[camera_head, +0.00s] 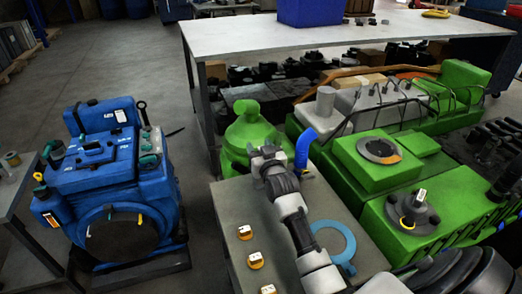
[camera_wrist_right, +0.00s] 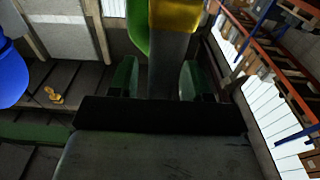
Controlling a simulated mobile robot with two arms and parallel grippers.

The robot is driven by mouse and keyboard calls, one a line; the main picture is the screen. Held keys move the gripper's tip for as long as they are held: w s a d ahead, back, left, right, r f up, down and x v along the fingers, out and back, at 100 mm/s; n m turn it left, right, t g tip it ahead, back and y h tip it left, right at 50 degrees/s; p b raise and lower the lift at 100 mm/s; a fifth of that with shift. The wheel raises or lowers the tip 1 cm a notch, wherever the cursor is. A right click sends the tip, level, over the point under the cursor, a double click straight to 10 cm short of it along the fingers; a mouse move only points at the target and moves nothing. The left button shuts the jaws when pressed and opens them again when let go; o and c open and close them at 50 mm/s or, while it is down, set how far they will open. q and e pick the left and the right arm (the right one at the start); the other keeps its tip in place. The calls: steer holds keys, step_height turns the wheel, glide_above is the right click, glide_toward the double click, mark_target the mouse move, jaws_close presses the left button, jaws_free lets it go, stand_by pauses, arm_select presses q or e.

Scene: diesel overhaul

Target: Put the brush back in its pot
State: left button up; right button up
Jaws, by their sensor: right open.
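My right gripper (camera_head: 271,153) is above the grey table (camera_head: 232,203) at its far side, beside an upright, curved blue piece (camera_head: 304,148). In the right wrist view the two fingers of my right gripper (camera_wrist_right: 158,80) stand apart. A grey upright piece with a yellow top (camera_wrist_right: 176,16) shows between or behind them, and I cannot tell whether it is the brush. A small tin (camera_head: 12,158) stands on a bench at the far left; whether it is the brush's pot is unclear. My left gripper is not in view.
Several small yellow-and-white pieces (camera_head: 245,232) and a light blue ring (camera_head: 334,244) lie on the grey table. A green engine (camera_head: 372,172) stands to the right, and a blue engine (camera_head: 108,180) stands to the left. Floor is clear between the blue engine and the grey table.

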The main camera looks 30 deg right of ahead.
steer(key=v, duration=1.2)
steer(key=shift+s, duration=0.1)
